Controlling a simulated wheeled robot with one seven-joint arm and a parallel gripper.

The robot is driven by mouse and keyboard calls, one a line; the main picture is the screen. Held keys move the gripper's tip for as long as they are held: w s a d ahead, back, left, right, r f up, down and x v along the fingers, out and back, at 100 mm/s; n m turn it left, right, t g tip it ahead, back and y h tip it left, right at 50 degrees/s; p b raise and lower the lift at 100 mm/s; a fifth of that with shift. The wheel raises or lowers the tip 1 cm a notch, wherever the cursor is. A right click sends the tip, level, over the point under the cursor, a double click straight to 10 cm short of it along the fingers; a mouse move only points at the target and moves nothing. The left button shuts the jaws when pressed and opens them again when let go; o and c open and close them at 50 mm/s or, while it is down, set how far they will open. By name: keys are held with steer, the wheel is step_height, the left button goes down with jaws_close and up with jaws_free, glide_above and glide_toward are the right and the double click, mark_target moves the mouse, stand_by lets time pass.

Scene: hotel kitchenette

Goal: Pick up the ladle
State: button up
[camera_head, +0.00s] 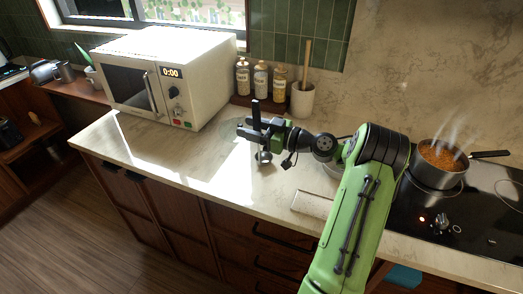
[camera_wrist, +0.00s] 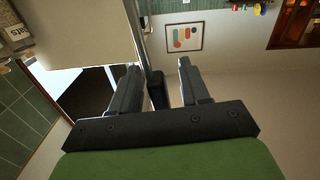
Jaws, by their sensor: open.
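My gripper (camera_head: 247,127) is open above the counter, right of the microwave. In the wrist view its two fingers (camera_wrist: 158,88) are spread. A dark grip with a thin grey rod, which looks like the ladle's handle (camera_wrist: 148,45), runs between the fingers. In the head view an upright black bar at the gripper may be the same handle, partly hidden by the jaws. A small shiny round piece below the gripper, likely the ladle's bowl (camera_head: 264,157), is near the counter. I cannot tell whether the fingers touch the handle.
The white microwave (camera_head: 165,78) stands left. Several jars (camera_head: 261,80) and a crock (camera_head: 302,99) with a wooden utensil stand behind. A steaming pot (camera_head: 437,178) is on the cooktop (camera_head: 400,215) at right. The counter front left (camera_head: 135,155) is clear.

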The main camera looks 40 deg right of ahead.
jaws_close()
stand_by(0.5)
